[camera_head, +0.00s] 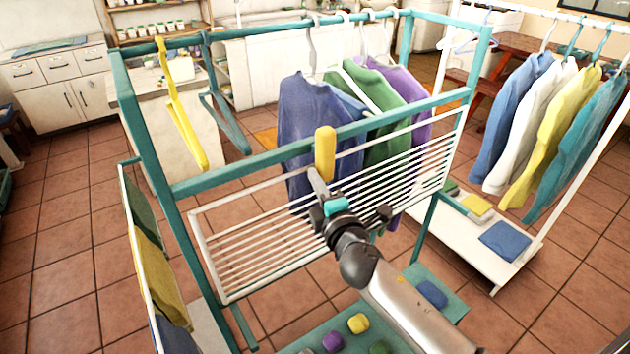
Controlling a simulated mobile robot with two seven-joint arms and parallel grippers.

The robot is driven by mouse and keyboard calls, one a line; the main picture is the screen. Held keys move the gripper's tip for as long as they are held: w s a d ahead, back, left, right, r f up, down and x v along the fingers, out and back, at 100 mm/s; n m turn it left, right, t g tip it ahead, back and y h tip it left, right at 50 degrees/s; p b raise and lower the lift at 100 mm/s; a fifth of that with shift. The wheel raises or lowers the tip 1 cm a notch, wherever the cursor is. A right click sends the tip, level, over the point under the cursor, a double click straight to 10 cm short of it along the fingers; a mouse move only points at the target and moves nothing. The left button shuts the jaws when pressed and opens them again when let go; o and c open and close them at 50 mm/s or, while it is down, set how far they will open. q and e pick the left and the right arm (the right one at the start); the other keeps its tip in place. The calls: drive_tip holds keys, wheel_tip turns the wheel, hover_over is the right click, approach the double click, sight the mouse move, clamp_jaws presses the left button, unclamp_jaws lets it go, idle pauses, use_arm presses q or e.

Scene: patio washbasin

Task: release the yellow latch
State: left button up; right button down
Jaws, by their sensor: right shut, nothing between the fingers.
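The yellow latch (325,150) is an upright rounded tab on the front teal rail of the clothes rack, near the middle of the view. My right gripper (314,174) reaches up from the lower right, and its fingertips are at the latch's lower end. The gripper is shut and empty. I cannot tell whether the fingertips touch the latch. A white wire drying panel (240,255) is below the rail, behind my arm, and slants up to the right. My left gripper is not in view.
The teal rack frame (150,160) surrounds the work area. Blue, green and purple shirts (305,110) hang behind the rail. A yellow hanger (180,110) and a teal hanger (222,120) hang empty at left. A second white rack (545,235) with clothes stands at right.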

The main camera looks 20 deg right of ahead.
sight(327, 181)
drive_tip(key=shift+d+f+n+b, duration=0.35)
drive_tip(key=shift+n+b, duration=0.4)
drive_tip(key=shift+n, duration=0.25)
drive_tip(key=n+b, duration=0.1)
drive_tip(key=n, duration=0.1)
drive_tip(key=d+f+n+t+y+b, duration=0.1)
drive_tip(key=n+b, duration=0.1)
drive_tip(key=d+n+b, duration=0.1)
drive_tip(key=n+b, duration=0.1)
drive_tip(key=shift+w+d+f+n+t, duration=0.15)
drive_tip(key=shift+w+d+n+t, duration=0.05)
drive_tip(key=shift+n+t, duration=0.2)
drive_tip(key=shift+w+d+r+n+t+y+b, duration=0.1)
drive_tip(key=shift+d+r+n+y+b, duration=0.15)
drive_tip(key=shift+d+n+y+b, duration=1.25)
drive_tip(key=shift+w+a+r+n+t+h+b, duration=0.2)
drive_tip(key=shift+n+b, duration=0.55)
drive_tip(key=shift+n, duration=1.8)
drive_tip(key=shift+s+d+r+n+y+b, duration=0.1)
drive_tip(key=shift+d+r+n+y+b, duration=0.2)
drive_tip(key=shift+d+n+y+b, duration=1.15)
drive_tip(key=shift+a+n+h+p, duration=0.3)
drive_tip(key=shift+a+n+h, duration=0.4)
drive_tip(key=shift+a, duration=0.1)
